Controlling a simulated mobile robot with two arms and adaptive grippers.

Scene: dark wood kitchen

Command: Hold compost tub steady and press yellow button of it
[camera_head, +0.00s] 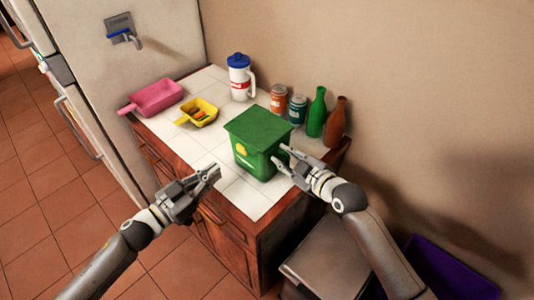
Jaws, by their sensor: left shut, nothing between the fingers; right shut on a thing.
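The green compost tub (262,137) stands upright on the white tiled counter, its lid down. A small round yellow spot (240,147) shows on its front face, above a yellow mark; this looks like the button. My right gripper (281,156) is at the tub's right side, shut on the tub's side or edge; the exact contact is hard to see. My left gripper (216,173) is shut and empty, in front and to the left of the tub, apart from it.
On the counter (204,149) are a pink scoop (157,97), a yellow scoop (199,112) with small items, a white-blue jug (240,79), two cans (279,98), a green bottle (317,113) and a brown bottle (335,122). A grey bin (326,252) and a purple crate (450,270) stand right of the cabinet.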

